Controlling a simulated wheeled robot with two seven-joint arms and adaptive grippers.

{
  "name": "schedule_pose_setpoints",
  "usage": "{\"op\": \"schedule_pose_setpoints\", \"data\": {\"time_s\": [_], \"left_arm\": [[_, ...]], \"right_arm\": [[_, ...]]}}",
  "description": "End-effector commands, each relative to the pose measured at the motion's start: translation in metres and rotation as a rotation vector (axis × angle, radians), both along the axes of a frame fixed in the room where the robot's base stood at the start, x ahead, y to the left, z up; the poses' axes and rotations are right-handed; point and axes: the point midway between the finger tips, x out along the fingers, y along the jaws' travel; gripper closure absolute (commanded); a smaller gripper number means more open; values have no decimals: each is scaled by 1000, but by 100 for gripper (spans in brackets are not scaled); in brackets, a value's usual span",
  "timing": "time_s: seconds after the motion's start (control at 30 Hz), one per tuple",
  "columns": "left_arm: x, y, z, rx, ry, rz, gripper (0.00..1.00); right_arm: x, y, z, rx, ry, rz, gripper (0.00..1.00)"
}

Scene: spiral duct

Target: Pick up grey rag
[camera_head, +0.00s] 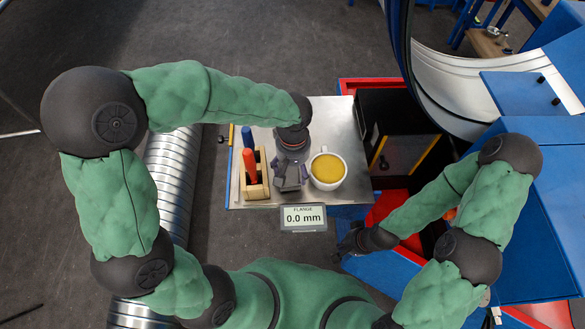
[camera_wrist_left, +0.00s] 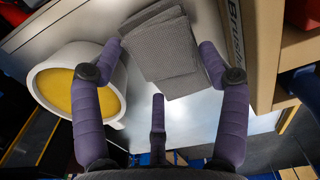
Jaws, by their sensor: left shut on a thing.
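The grey rag (camera_wrist_left: 165,62) is a folded, textured cloth in the left wrist view, over the metal tabletop (camera_head: 325,110). My left gripper (camera_head: 289,182) is between the wooden holder and the mug in the head view. In the left wrist view its purple fingers (camera_wrist_left: 160,48) sit at the rag's two side edges, shut on it. A third finger points at the rag's near side. In the head view the gripper largely hides the rag. I cannot tell whether the rag is clear of the table. My right gripper (camera_head: 352,241) is low at the right, away from the table; its jaw opening is unclear.
A white mug (camera_head: 342,181) of yellow liquid stands close right of my left gripper. A wooden holder (camera_head: 254,190) with a red-handled and a blue-handled tool stands close left. A display reading 0.0 mm (camera_head: 303,217) is at the front edge. The table's back is clear.

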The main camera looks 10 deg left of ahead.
Motion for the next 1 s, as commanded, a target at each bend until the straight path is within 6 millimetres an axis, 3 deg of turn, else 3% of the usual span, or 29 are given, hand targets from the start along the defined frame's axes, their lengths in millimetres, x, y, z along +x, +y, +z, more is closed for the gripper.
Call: {"op": "schedule_pose_setpoints", "data": {"time_s": [0.13, 0.43, 0.7, 1.0], "left_arm": [[1, 0, 23, -1, -5, 1, 58], [-29, -45, 84, -3, -8, -5, 58], [-61, -92, 106, -1, -4, -5, 58], [-76, -115, 118, -1, -1, 0, 58]], "right_arm": [[0, 0, 3, 0, 0, 0, 100], [0, 0, 7, 0, 0, 0, 100], [0, 0, 6, 0, 0, 0, 100], [0, 0, 7, 0, 0, 0, 100]]}}
